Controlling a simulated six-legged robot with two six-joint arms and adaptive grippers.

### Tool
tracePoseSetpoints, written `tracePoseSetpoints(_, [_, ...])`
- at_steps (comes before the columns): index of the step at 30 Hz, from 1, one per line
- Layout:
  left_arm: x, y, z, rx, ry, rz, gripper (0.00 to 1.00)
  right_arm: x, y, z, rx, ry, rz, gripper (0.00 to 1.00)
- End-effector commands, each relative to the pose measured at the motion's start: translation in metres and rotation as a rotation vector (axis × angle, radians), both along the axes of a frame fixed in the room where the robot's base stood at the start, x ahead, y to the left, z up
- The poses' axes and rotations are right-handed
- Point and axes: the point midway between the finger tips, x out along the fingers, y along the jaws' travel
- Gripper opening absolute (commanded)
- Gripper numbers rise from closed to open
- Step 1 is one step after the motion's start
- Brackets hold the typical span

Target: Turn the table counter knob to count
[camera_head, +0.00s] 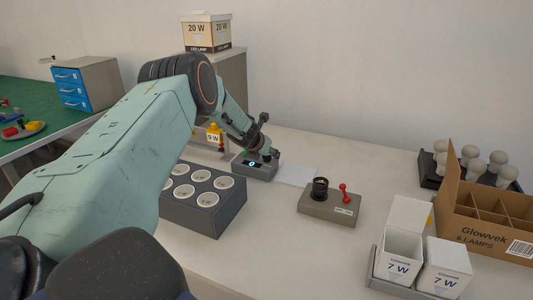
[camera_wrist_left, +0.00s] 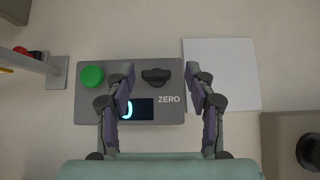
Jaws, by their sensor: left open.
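The table counter (camera_wrist_left: 88,104) is a grey box with a green button (camera_wrist_left: 92,76), a black knob (camera_wrist_left: 156,75), a dark display (camera_wrist_left: 145,109) lit with a cyan 0, and the word ZERO. In the head view the counter (camera_head: 243,168) stands on the white table at my left arm's end. My left gripper (camera_wrist_left: 160,73) is open over the counter, one finger on each side of the knob with visible gaps. The knob's bar lies crosswise in the wrist view. In the head view the left gripper (camera_head: 265,151) partly hides the counter's top. My right gripper is out of view.
A dark tray (camera_head: 205,217) with several round white-rimmed sockets stands in front of the counter. A white sheet (camera_head: 296,175) lies right of it, then a box with a black socket and red lever (camera_head: 344,193). Lamp cartons (camera_head: 450,258) and bulbs (camera_head: 470,151) are at right.

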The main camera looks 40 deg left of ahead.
Motion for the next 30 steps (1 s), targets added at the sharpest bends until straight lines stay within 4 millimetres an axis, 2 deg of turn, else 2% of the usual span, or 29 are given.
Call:
tracePoseSetpoints(9, [0.0013, 0.0011, -0.0010, -0.001, 0.000, 0.002, 0.54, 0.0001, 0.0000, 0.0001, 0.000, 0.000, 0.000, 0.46])
tracePoseSetpoints(27, [0.0009, 0.0009, -0.0014, -0.001, 0.000, 0.002, 0.03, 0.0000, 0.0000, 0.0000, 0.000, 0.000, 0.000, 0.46])
tracePoseSetpoints(30, [0.0008, 0.0009, -0.0016, -0.001, 0.001, 0.002, 0.00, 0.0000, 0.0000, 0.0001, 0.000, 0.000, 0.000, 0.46])
